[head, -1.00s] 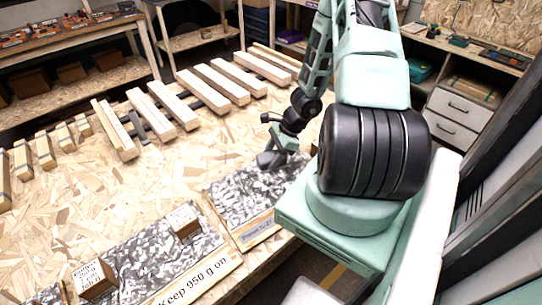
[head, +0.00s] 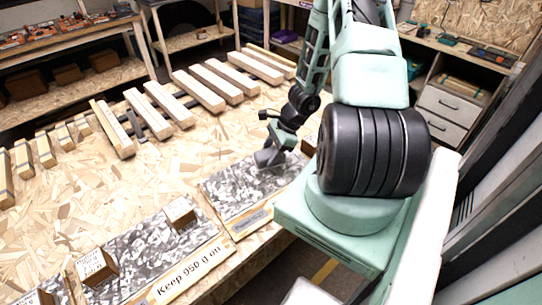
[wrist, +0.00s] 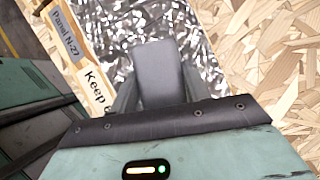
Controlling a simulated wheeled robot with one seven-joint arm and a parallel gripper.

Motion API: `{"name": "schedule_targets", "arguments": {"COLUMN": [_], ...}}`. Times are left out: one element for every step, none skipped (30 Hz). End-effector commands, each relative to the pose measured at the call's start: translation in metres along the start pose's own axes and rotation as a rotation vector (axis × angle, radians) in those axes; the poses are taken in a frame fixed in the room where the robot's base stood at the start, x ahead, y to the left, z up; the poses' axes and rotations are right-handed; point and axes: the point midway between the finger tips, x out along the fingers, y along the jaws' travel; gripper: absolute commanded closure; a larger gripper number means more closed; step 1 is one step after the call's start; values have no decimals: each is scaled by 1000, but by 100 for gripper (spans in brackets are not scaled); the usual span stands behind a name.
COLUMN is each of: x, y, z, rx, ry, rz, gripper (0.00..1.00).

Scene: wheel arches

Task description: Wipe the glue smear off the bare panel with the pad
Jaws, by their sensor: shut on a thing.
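My gripper (head: 270,156) is shut on a dark grey pad, at the far end of the bare panel in the head view. In the wrist view the pad (wrist: 157,70) sticks out between the fingers, over the speckled surface; I cannot tell whether it touches. The bare panel (head: 232,194) is speckled black, grey and white, with a label strip (wrist: 64,31) reading "Panel N-27". I cannot pick out the glue smear against the speckle, and part of the panel is hidden by my gripper and arm.
Beside it, to the left, lies another speckled panel (head: 150,247) labelled "Keep 950 g on". It bears wooden blocks (head: 180,212) (head: 97,266). Pale wooden bars (head: 170,105) stand in a row farther back. Bare chipboard table (head: 90,195) is clear to the left.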

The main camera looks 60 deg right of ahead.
Motion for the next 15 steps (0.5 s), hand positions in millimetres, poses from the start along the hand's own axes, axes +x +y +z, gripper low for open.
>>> {"name": "schedule_targets", "arguments": {"x": [-7, -10, -12, -15, -17, -20, -22, -24, -27, -29, -31, -34, -36, -38, -40], "y": [-1, -1, -2, -2, -3, -3, -4, -4, -5, -5, -5, -6, -6, -7, -7], "z": [5, 6, 8, 10, 12, 14, 16, 17, 20, 21, 23, 25, 27, 28, 30], "rx": [0, 0, 0, -1, -1, -2, -3, -4, -5, -5, -6, -7, -8, -8, -9], "ry": [0, 0, 0, 0, 0, -1, -1, 0, 0, 0, 0, 0, 0, 0, 0], "rz": [1, 1, 1, 1, 2, 2, 2, 3, 3, 4, 4, 5, 5, 5, 5], "gripper": [74, 74, 74, 74, 74, 74, 74, 74, 74, 74, 74, 74, 74, 74, 74]}}
